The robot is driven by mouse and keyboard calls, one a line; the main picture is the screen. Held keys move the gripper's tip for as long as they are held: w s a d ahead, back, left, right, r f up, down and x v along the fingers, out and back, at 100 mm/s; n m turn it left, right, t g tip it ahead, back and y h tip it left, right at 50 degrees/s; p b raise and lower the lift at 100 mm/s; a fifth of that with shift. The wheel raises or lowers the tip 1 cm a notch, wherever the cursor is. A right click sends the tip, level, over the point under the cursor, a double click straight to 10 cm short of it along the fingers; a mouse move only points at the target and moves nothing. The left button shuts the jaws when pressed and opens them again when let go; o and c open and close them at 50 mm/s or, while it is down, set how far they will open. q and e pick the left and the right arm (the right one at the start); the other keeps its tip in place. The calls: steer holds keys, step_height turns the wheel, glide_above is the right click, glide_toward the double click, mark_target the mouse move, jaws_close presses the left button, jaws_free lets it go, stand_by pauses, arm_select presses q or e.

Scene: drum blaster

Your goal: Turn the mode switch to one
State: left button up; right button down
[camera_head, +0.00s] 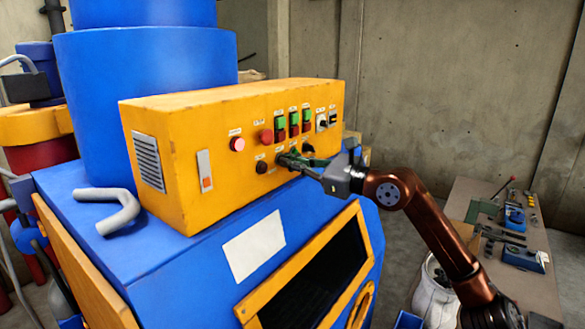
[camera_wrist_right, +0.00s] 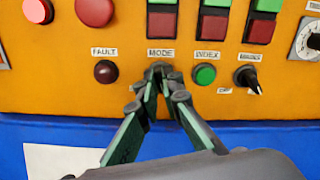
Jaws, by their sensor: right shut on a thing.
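The mode switch (camera_wrist_right: 158,68) is a small dark knob under the MODE label on the yellow control box (camera_head: 185,115). My right gripper (camera_head: 286,160) reaches the box front from the right. In the right wrist view its green fingers (camera_wrist_right: 160,88) converge and are shut on the mode switch, covering most of it. The knob's pointing direction is hidden by the fingertips. My left gripper is in neither view.
A dark FAULT lamp (camera_wrist_right: 106,71) is left of the switch; a green INDEX button (camera_wrist_right: 204,74) and another black knob (camera_wrist_right: 248,77) are right. Red and green buttons sit above. The blue machine body (camera_head: 180,265) lies below. A workbench (camera_head: 500,255) stands at right.

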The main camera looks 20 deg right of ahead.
steer(key=shift+f+n+b, duration=0.1)
steer(key=shift+n+b, duration=0.55)
steer(key=shift+n, duration=1.55)
steer(key=c, duration=2.1)
jaws_free()
steer(key=shift+w, duration=0.1)
steer(key=v, duration=1.2)
